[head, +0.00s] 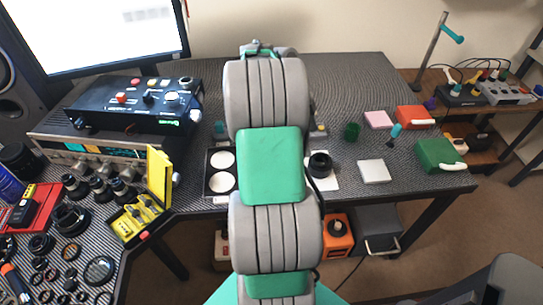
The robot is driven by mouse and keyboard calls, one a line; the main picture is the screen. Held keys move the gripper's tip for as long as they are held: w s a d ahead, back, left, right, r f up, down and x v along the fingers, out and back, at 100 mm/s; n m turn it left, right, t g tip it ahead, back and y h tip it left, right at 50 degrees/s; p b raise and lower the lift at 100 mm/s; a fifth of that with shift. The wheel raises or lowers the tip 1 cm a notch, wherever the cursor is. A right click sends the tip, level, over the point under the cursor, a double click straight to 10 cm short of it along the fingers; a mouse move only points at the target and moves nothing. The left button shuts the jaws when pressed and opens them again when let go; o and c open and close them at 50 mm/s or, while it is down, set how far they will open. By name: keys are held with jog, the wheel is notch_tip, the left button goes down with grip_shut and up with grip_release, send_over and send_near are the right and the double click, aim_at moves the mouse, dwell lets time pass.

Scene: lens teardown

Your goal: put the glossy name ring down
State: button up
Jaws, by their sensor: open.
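My own arm crosses the middle of the head view and hides the centre of the bench. My gripper is hidden behind it, so its jaws and anything between them do not show. I cannot pick out the glossy name ring for certain. A black round lens part (320,164) sits on a white square pad (329,183) just right of my arm. A dark tray with white round pads (208,190) lies just left of my arm, partly covered by it.
Several dark rings and lens parts (71,217) crowd the left bench, near an open yellow case (159,175). Equipment boxes (135,103) stand at back left. A white block (374,171), pink block (377,119), red box (415,117) and green box (440,154) stand right.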

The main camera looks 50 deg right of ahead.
jog(key=w+a+r+n+t+h, duration=0.1)
jog(key=w+a+r+n+t, duration=0.1)
jog(key=w+a+n, duration=0.45)
jog(key=w+a+r+n+t, duration=0.15)
jog(key=w+a+n, duration=0.25)
jog(key=a+n, duration=0.45)
jog(key=s+a+n+t+y, duration=0.2)
jog(key=a+n, duration=1.4)
jog(key=a, duration=1)
jog(key=shift+s+a+f+n+t+y, duration=0.3)
jog(key=shift+s+t+y, duration=0.15)
jog(key=shift+t, duration=0.2)
